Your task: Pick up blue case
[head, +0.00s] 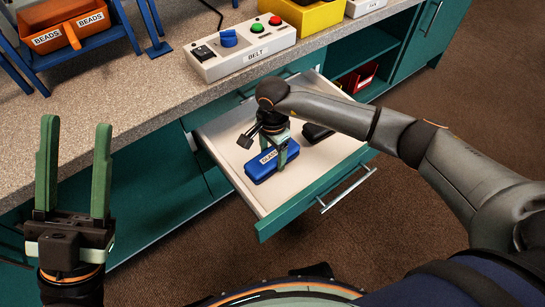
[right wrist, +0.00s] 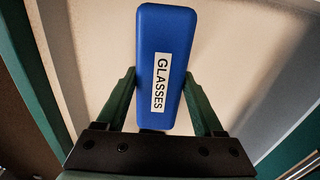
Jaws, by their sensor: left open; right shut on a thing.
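The blue case (head: 262,167), with a white GLASSES label, is in the open drawer (head: 222,133). In the right wrist view the case (right wrist: 172,35) lies lengthwise between the two green fingers. My right gripper (head: 281,153) reaches down into the drawer and is shut on the case, one finger on each side. I cannot tell whether the case touches the drawer floor. Part of its label is hidden by the gripper in the head view. My left gripper (head: 74,170) is open and empty, fingers up, at the left in front of the counter.
A dark case (head: 317,132) lies in the drawer behind my right gripper. The drawer's teal front (head: 310,196) has a metal handle (head: 347,188). Above, the counter (head: 140,112) holds a BELT control box (head: 240,52), an orange BEADS bin (head: 52,42) and a yellow bin (head: 308,14).

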